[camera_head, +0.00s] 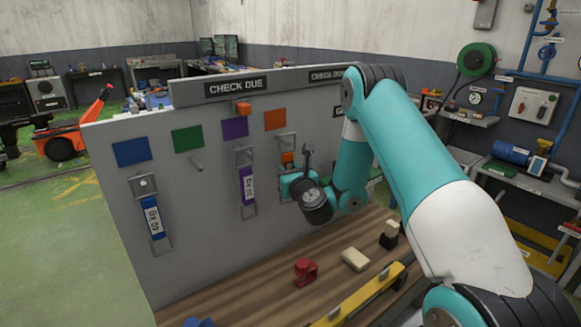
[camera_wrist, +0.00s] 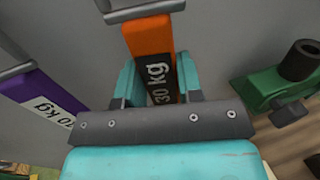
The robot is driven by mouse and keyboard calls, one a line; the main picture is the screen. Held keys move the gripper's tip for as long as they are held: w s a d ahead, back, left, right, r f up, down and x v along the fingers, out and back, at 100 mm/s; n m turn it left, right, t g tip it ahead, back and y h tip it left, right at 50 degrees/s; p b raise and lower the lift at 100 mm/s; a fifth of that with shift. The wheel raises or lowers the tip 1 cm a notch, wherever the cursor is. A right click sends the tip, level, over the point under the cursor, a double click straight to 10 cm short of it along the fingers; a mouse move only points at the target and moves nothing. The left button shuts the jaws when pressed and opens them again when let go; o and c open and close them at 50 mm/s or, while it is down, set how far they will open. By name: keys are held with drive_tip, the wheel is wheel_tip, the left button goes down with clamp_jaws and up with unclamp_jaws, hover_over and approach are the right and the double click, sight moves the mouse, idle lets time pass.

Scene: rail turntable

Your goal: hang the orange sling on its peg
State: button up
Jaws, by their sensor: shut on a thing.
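The orange sling (camera_wrist: 150,42), labelled 30 kg, stands between the two teal fingers of my gripper (camera_wrist: 158,80) in the wrist view. The fingers are shut on its strap. A grey metal end fitting (camera_wrist: 140,10) is at its top, partly out of frame. In the head view the sling (camera_head: 287,157) shows as a small orange patch above my gripper (camera_head: 290,178), close to the board under the orange square (camera_head: 275,119). My gripper and arm hide its lower part. I cannot tell whether its fitting is around a peg.
The purple sling (camera_head: 247,186) hangs just left of my gripper, and the blue sling (camera_head: 152,217) farther left. A bare peg (camera_head: 196,164) sticks out under the green square (camera_head: 187,139). A green part (camera_wrist: 285,82) is at right. Red (camera_head: 305,272) and cream blocks (camera_head: 355,259) lie on the bench.

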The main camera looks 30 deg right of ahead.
drive_tip(key=shift+w+p, duration=0.55)
drive_tip(key=shift+p, duration=0.5)
drive_tip(key=shift+w+f+p, duration=0.35)
drive_tip(key=shift+f+p, duration=0.15)
drive_tip(key=shift+p, duration=0.15)
drive_tip(key=shift+f, duration=0.1)
drive_tip(key=o, duration=1)
drive_tip(key=shift+a+f, duration=0.1)
